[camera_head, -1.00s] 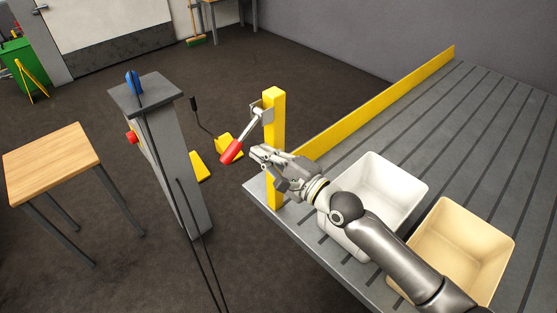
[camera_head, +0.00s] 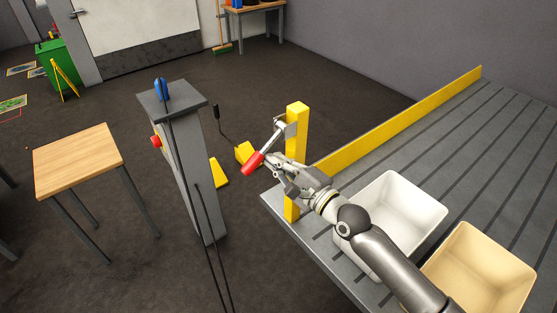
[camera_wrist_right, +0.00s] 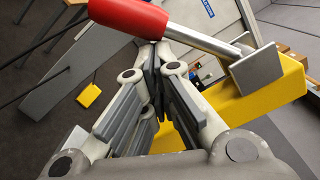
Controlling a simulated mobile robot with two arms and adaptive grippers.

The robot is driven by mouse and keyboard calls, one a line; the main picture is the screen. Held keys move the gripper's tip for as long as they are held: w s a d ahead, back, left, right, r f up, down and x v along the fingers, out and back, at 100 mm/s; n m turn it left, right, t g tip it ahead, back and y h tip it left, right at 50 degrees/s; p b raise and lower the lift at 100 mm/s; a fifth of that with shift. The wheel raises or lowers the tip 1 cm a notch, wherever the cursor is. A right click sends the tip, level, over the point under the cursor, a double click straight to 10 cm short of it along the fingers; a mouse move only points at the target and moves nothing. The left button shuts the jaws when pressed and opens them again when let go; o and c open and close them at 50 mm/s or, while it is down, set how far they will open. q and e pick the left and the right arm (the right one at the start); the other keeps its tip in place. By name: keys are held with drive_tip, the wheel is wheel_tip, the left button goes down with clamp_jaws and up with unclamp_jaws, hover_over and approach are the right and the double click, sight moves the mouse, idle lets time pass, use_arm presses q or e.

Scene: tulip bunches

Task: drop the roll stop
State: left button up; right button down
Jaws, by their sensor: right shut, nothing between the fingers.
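The roll stop lever has a red grip (camera_head: 253,163) on a metal rod (camera_head: 272,138), pivoting at a bracket on a yellow post (camera_head: 297,120). The lever slants down to the left from the bracket. In the right wrist view the red grip (camera_wrist_right: 128,17) lies across the top, just beyond the fingertips. My right gripper (camera_head: 271,163) is shut and empty, close beside the grip; whether it touches the lever I cannot tell. My left gripper does not show.
The yellow post stands at the corner of a grey slatted deck (camera_head: 475,130) with a yellow side rail (camera_head: 400,119). A white bin (camera_head: 425,210) and a cream bin (camera_head: 500,275) sit on it. A grey pedestal (camera_head: 190,165) and wooden table (camera_head: 75,160) stand left.

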drive_tip(key=shift+s+a+r+m+p, duration=0.1)
drive_tip(key=shift+a+r+m+p, duration=0.15)
drive_tip(key=shift+m+p, duration=0.15)
wheel_tip(320, 180, up, 8)
drive_tip(key=s+a+m+t+p, duration=0.1)
drive_tip(key=s+a+m+p, duration=0.1)
drive_tip(key=m+p, duration=1)
drive_tip(key=shift+s+a+f+m+h, duration=0.15)
drive_tip(key=shift+a+f+m+h, duration=0.25)
drive_tip(key=shift+m, duration=0.5)
drive_tip(key=shift+r+p, duration=0.15)
drive_tip(key=shift+p, duration=0.15)
